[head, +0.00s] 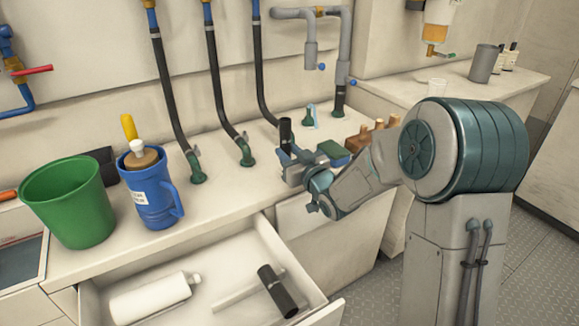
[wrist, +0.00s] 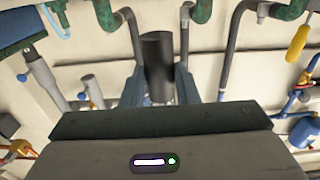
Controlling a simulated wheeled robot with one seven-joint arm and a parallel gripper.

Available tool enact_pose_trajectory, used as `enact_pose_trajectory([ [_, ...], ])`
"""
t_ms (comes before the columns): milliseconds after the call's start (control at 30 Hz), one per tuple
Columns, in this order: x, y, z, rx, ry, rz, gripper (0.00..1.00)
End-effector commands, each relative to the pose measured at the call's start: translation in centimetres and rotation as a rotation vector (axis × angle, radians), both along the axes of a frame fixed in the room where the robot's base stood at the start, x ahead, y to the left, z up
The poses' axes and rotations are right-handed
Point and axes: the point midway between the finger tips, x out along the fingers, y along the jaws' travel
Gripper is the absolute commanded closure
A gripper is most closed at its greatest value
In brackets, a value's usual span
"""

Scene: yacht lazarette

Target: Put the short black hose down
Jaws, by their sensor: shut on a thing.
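The short black hose (head: 285,133) stands upright in my gripper (head: 290,160), above or at the back of the counter near its right end. In the wrist view the hose (wrist: 157,60) is a dark cylinder between the two blue-grey fingers of my gripper (wrist: 159,85), which is shut on it. The hose's lower part is hidden by the gripper in the head view. I cannot tell whether its bottom touches the counter (head: 225,195).
An open drawer (head: 225,300) below holds a white bottle (head: 150,298) and a black cylindrical item (head: 277,290). A green bucket (head: 68,200) and blue jug (head: 150,190) stand at left. Several hanging hoses meet green fittings (head: 246,152). A brown block (head: 365,138) is near my gripper.

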Motion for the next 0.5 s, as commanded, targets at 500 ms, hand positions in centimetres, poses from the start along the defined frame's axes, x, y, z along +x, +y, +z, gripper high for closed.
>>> enact_pose_trajectory([
  [500,0.0,-0.1,-3.5,0.0,0.0,-0.001,0.95],
])
